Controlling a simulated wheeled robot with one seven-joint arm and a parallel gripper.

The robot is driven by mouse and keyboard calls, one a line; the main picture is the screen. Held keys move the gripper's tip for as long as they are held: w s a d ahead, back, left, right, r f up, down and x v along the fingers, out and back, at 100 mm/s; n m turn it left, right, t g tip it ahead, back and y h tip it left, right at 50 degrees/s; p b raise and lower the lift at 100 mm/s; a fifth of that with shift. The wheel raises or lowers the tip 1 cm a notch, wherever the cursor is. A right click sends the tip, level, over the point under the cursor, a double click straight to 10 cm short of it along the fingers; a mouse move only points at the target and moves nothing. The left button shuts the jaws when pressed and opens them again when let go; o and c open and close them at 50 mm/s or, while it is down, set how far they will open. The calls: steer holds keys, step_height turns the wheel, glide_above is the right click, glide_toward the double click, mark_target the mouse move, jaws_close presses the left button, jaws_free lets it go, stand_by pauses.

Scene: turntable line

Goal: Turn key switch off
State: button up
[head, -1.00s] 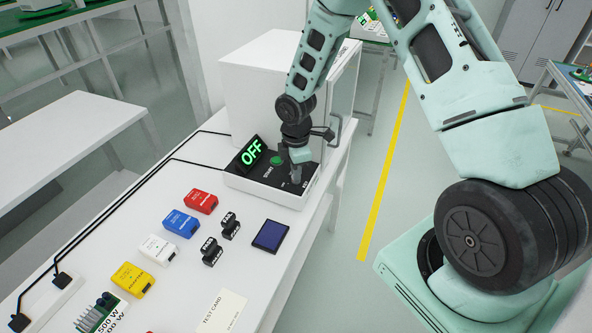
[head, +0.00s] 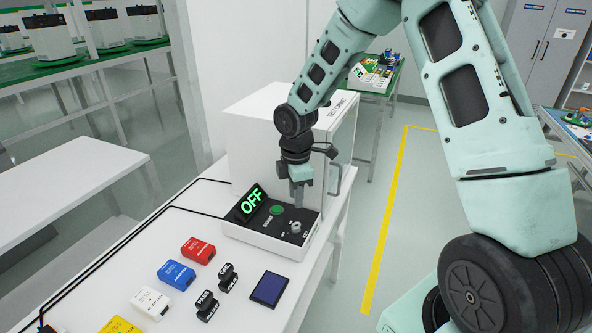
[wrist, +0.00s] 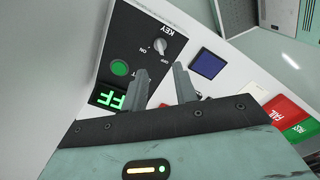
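The key switch (head: 295,227) is a light grey knob on the black top of a white control box (head: 262,241). It also shows in the wrist view (wrist: 159,46), beside the KEY label and the ON and OFF marks. The display (head: 251,203) on the box reads OFF in green. A green button (head: 277,210) sits between the display and the knob. My gripper (head: 297,205) is above the box, just over the knob in the head view. In the wrist view its two fingers (wrist: 161,82) are apart with nothing between them, and the knob lies beyond their tips.
A white cabinet (head: 285,121) stands right behind the control box. Red (head: 198,250), blue (head: 176,275) and white (head: 150,303) blocks, black parts and a dark blue square (head: 269,289) lie on the white table in front. Open floor lies to the right.

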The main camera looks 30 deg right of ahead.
step_height(320, 180, up, 8)
steer(key=shift+r, duration=0.1)
stand_by(0.6)
steer(key=s+a+r+m, duration=0.2)
steer(key=s+a+m, duration=0.1)
steer(key=s+a, duration=0.7)
steer(key=s+a+r+m, duration=0.1)
steer(key=s+a+m, duration=0.3)
steer(key=s+a, duration=0.6)
steer(key=s, duration=0.8)
steer(key=shift+r+y, duration=0.3)
steer(key=shift+r, duration=0.1)
